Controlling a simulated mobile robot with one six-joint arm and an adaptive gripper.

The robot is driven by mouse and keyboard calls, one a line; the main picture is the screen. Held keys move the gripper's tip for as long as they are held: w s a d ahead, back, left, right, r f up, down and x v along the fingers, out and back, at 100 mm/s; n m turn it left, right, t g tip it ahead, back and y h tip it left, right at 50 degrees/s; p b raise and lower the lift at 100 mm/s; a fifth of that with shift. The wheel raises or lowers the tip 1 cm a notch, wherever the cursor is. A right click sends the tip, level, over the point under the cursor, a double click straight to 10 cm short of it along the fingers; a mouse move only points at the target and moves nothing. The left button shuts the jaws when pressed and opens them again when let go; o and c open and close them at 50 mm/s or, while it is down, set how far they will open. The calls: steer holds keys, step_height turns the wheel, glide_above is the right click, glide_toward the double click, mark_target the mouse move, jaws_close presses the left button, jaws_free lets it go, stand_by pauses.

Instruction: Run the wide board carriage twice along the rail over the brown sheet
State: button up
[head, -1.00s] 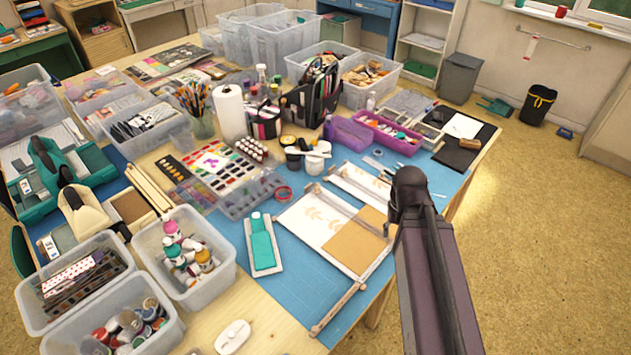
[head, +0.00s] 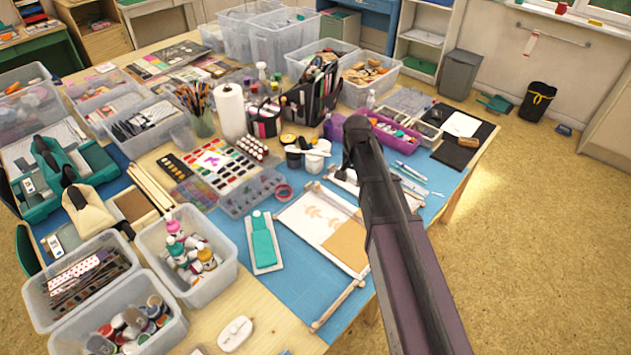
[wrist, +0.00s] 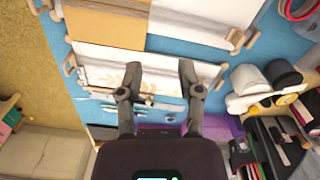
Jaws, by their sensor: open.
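The brown sheet (head: 346,247) lies beside a white sheet with pale leaf prints (head: 312,216) in a wooden frame on the blue mat. It also shows at the top of the wrist view (wrist: 108,22). A wooden rail (head: 340,305) with end blocks lies at the mat's front. A second board with a leaf print (wrist: 100,65) lies behind and is mostly hidden by my arm in the head view. My gripper (wrist: 160,68) is open, its fingers apart over this second board, holding nothing. I cannot tell which piece is the wide board carriage.
White and dark cups (head: 315,155), a purple tray (head: 397,135) and a black caddy (head: 312,97) stand behind. Bare blue mat shows in front of the frame.

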mark_target(317, 184)
steer(key=w+a+r+m+p, duration=0.1)
steer(key=w+a+m, duration=0.2)
steer(key=w+a, duration=0.6)
steer(key=shift+a+r, duration=0.25)
steer(key=shift+a, duration=0.75)
steer(key=shift+w+f, duration=0.1)
steer(key=shift+f, duration=0.1)
step_height(317, 184, down, 13)
steer(key=b, duration=1.3)
steer(key=shift+f+b, duration=0.2)
steer(key=shift+b, duration=0.2)
jaws_close()
steer(key=shift+a, duration=0.1)
